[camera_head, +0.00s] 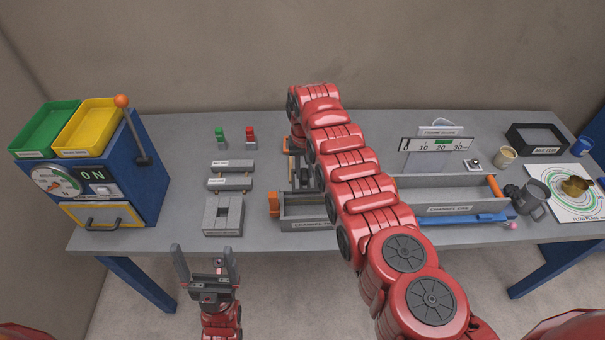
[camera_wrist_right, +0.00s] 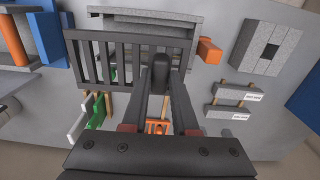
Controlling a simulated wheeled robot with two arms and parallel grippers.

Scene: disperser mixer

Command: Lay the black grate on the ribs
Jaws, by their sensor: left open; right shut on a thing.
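My right gripper (camera_wrist_right: 160,75) is shut on the black grate (camera_wrist_right: 96,58), a dark frame with several parallel bars. The right wrist view shows the grate raised over the bench, in front of the left channel (camera_wrist_right: 150,20). In the head view my right arm hides much of this area, and the grate cannot be made out clearly. The left channel (camera_head: 303,224) is a grey trough with an orange end (camera_head: 274,204). I cannot clearly make out the ribs. My left gripper (camera_head: 205,264) is open and empty, in front of the bench edge.
A grey block with a square hole (camera_head: 222,230) and two labelled bars (camera_head: 230,184) lie left of the channel. A blue control cabinet (camera_head: 150,176) stands at the left. Another channel (camera_head: 440,209), a mug (camera_head: 532,200) and a black tray (camera_head: 512,139) are at the right.

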